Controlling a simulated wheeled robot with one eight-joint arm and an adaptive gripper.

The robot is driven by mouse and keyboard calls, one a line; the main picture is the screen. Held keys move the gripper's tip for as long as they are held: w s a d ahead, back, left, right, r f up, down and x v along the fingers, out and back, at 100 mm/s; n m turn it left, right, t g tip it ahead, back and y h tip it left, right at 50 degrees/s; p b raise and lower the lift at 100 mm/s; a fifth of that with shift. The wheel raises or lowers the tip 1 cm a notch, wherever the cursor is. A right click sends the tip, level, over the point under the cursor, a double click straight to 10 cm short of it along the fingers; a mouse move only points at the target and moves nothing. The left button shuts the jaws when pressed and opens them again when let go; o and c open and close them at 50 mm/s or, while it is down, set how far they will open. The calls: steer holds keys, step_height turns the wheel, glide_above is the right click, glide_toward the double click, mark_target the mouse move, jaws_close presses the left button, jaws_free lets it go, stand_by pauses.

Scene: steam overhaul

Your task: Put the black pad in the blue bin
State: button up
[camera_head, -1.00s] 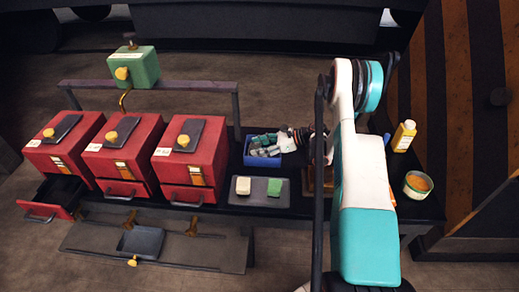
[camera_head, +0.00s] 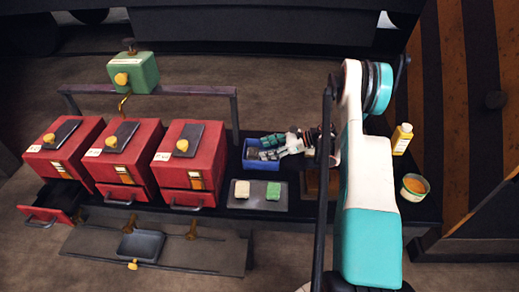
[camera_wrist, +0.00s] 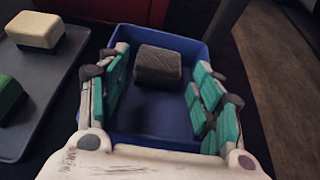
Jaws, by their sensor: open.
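The blue bin (camera_head: 262,167) stands on the dark bench, right of the red boxes. My gripper (camera_head: 268,147) is over the bin with its teal-padded fingers apart. In the wrist view, my gripper (camera_wrist: 160,88) is open, its fingers inside the bin's outline (camera_wrist: 198,48). The black pad (camera_wrist: 158,66), a dark rounded block, shows between the fingers, within the bin toward its far wall. Neither finger visibly touches it. I cannot tell whether it rests on the bin floor.
A grey tray (camera_head: 257,206) in front of the bin holds a cream pad (camera_head: 242,189) and a green pad (camera_head: 273,191). Red boxes (camera_head: 190,155) stand left, one with an open drawer (camera_head: 52,208). A yellow bottle (camera_head: 402,139) and a bowl (camera_head: 415,187) stand right.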

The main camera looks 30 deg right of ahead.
steer(key=p+v, duration=0.1)
steer(key=v, duration=0.6)
steer(key=shift+s+d+r+p, duration=0.15)
steer(key=shift+s+d+p, duration=0.1)
steer(key=shift+p, duration=0.15)
